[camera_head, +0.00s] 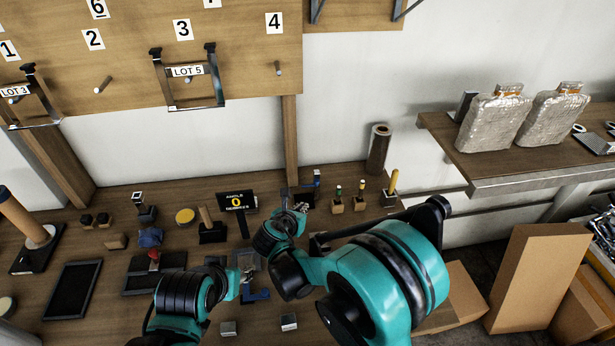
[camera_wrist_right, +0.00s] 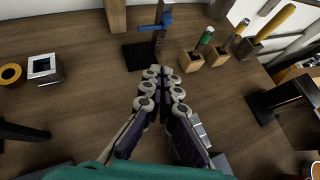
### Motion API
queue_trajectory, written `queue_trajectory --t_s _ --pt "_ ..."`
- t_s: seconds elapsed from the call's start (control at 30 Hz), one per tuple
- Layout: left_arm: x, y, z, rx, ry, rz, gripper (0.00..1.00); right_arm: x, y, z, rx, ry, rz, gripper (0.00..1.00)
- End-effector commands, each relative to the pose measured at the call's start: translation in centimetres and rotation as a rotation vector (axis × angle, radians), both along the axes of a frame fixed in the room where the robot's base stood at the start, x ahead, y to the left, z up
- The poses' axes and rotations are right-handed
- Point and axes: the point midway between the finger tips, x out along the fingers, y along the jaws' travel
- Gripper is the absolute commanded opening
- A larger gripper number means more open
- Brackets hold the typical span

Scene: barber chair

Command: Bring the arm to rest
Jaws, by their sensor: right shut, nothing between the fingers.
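My right arm reaches in over the workbench (camera_head: 105,262) from the lower right. Its teal links and black joints hide part of the bench. My right gripper (camera_head: 298,208) is above the bench in front of a wooden post. In the right wrist view its fingers (camera_wrist_right: 162,84) are together and empty, pointing at a black stand with a blue clamp (camera_wrist_right: 151,46). My left gripper (camera_head: 247,268) is small and partly hidden near the bench middle, and its fingers are not clear.
Tools in wooden blocks (camera_head: 338,205) stand right of my right gripper, near a brown roll (camera_head: 379,149). A black sign (camera_head: 237,202) stands to its left. A shelf (camera_head: 500,182) with wrapped bags is at right. Cardboard boxes (camera_head: 535,270) stand below.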

Motion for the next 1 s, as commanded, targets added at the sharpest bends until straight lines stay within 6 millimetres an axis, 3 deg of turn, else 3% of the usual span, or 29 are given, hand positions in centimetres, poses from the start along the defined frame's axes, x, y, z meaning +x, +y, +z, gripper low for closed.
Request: queue_trajectory --t_s 0.17,0.27,0.47,0.7,0.9,1.0 --pt "0.0 0.0 0.0 0.000 0.000 0.000 0.40 -0.1 -0.1 0.1 0.007 0.000 -0.006 0.00" --pt "0.0 0.0 0.0 0.000 0.000 0.000 0.40 -0.4 -1.4 0.9 0.076 0.000 -0.056 0.00" --pt "0.0 0.0 0.0 0.000 0.000 0.000 0.40 -3.3 -8.1 4.8 0.481 -0.010 -0.371 0.00" --pt "0.0 0.0 0.0 0.000 0.000 0.000 0.40 -10.5 -16.1 8.3 1.088 -0.067 -0.905 0.00" --pt "0.0 0.0 0.0 0.000 0.000 0.000 0.40 -17.7 -20.2 9.3 1.568 -0.153 -1.384 0.00" --pt "0.0 0.0 0.0 0.000 0.000 0.000 0.40 -21.0 -21.3 9.2 1.781 -0.204 -1.611 0.00"
